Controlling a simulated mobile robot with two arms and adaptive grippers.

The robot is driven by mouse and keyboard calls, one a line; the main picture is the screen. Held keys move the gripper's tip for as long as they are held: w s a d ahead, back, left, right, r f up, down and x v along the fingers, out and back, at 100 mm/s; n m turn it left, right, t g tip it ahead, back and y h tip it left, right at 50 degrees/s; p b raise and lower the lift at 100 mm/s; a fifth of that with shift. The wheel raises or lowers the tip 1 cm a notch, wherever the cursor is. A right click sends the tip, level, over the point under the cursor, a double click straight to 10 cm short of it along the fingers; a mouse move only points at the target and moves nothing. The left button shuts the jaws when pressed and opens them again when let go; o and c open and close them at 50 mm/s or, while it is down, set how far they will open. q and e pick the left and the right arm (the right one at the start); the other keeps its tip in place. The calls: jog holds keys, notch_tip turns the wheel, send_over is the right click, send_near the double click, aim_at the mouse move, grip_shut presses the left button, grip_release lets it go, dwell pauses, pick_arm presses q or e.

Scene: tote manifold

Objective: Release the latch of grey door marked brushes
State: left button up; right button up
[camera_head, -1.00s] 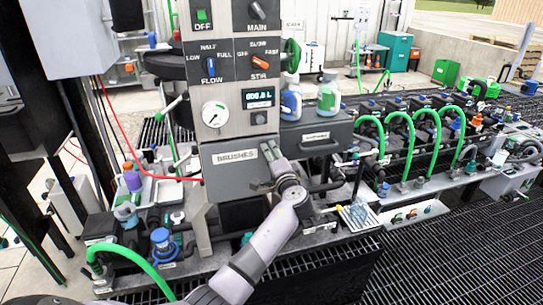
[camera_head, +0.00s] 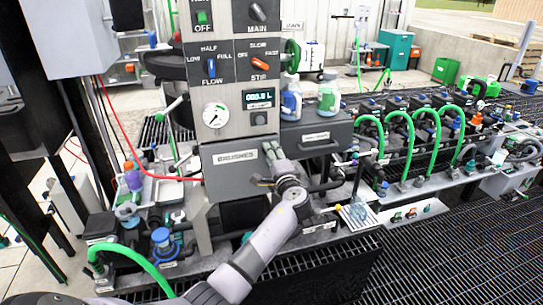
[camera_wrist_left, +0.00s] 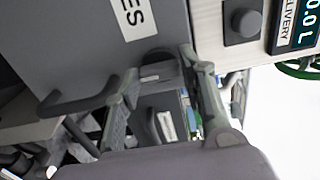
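The grey door (camera_head: 225,177) with a white BRUSHES label is on the front of the control column in the head view. It also fills the upper left of the left wrist view (camera_wrist_left: 75,55), with only "ES" of the label showing. A dark rounded latch part (camera_wrist_left: 158,58) with a pale strip sits at the door's edge. A dark bar handle (camera_wrist_left: 75,103) is to its left. My left gripper (camera_head: 268,166) is at the door's right side. Its two fingers stand apart on either side of the latch area (camera_wrist_left: 161,70); contact is unclear. My right gripper is out of view.
Above the door are a pressure gauge (camera_head: 215,115), a display (camera_head: 258,99) and flow and stir switches. A grey drawer (camera_head: 318,136) bearing bottles is to the right. Green hoses (camera_head: 408,145) and dark grating (camera_head: 450,240) lie further right.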

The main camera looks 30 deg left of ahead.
pick_arm(q)
jog(key=o, duration=0.4)
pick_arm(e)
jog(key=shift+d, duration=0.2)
pick_arm(q)
jog(key=shift+d, duration=0.1)
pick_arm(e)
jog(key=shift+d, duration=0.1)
pick_arm(q)
jog(key=v, duration=1.1)
jog(key=shift+s+d, duration=0.25)
jog(key=shift+s, duration=0.1)
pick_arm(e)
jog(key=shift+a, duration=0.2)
